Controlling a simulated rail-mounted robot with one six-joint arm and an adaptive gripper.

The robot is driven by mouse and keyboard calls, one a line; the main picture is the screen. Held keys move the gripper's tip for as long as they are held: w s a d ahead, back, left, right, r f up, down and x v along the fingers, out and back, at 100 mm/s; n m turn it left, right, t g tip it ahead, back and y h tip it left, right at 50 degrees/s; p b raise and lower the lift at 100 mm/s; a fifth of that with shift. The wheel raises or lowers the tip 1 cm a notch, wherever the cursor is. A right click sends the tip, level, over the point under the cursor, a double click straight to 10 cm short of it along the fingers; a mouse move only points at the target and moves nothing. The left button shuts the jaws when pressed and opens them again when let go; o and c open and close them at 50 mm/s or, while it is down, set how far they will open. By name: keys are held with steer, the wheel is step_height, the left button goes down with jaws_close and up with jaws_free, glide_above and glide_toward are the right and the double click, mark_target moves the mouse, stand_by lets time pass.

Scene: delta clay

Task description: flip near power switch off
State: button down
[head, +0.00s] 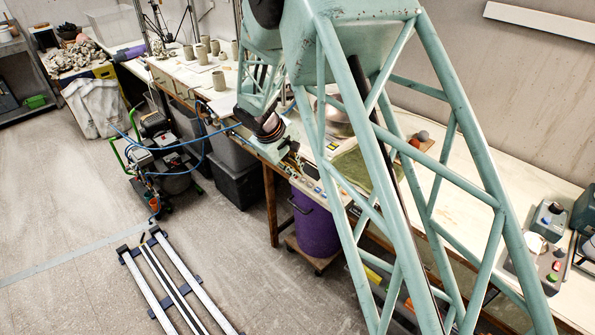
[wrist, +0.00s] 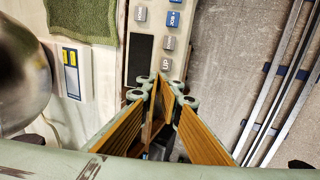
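A white switch box (wrist: 86,85) lies left of my gripper in the wrist view, with two narrow blue-and-yellow switches (wrist: 71,73) side by side. I cannot tell which way they are set. My gripper (wrist: 163,94) has ribbed orange pads; its fingertips are apart with nothing held between them. It is over the lower end of a pale control panel (wrist: 137,18) with grey and blue buttons, close to the button marked UP (wrist: 166,67). The gripper is apart from the switch box. In the head view my gripper (head: 293,157) is small above the bench's front edge.
A shiny metal bowl (wrist: 18,75) stands left of the switch box, and a green cloth (wrist: 82,20) lies beyond it. A purple bin (head: 313,225) stands below the bench. Pale rails (head: 148,290) lie on the floor. Clay pots (head: 219,80) stand farther along.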

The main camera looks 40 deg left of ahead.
steer(key=shift+s+d+f, duration=0.1)
steer(key=shift+s+f, duration=0.2)
steer(key=shift+f, duration=0.05)
steer(key=shift+r, duration=0.6)
step_height(320, 180, up, 13)
steer(key=s+p, duration=0.2)
steer(key=shift+a+r, duration=0.15)
steer(key=shift+a, duration=0.1)
steer(key=shift+d, duration=0.1)
stand_by(0.4)
